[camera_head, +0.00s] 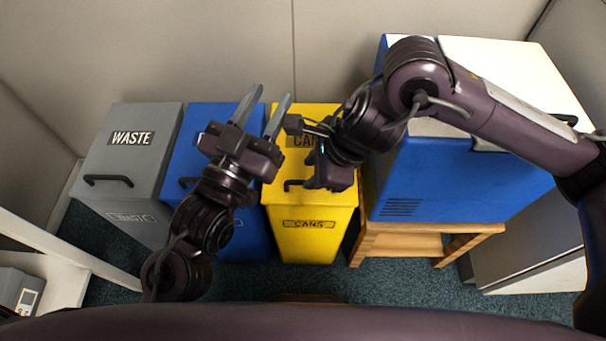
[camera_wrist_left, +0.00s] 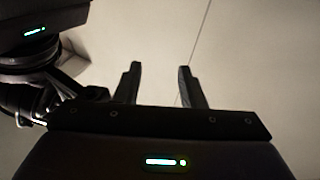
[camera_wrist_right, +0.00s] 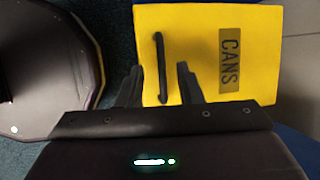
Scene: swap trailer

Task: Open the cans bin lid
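The yellow cans bin (camera_head: 309,238) stands in the row of bins, and its lid (camera_head: 282,150) is shut. The lid's black bar handle (camera_head: 291,186) is partly hidden by my right gripper in the head view. In the right wrist view the handle (camera_wrist_right: 159,50) lines up with the gap between my right fingertips (camera_wrist_right: 158,68). That gripper is open; I cannot tell whether it touches the handle. My left gripper (camera_head: 271,94) is open and empty, over the blue and yellow bins, pointing toward the back wall. Its spread fingers show in the left wrist view (camera_wrist_left: 158,68).
A grey waste bin (camera_head: 120,165) and a blue bin (camera_head: 247,231) stand left of the yellow one. A blue cooler with a white lid (camera_head: 440,178) sits on a wooden stand (camera_head: 400,240) to the right. My two grippers are close together. Wall behind.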

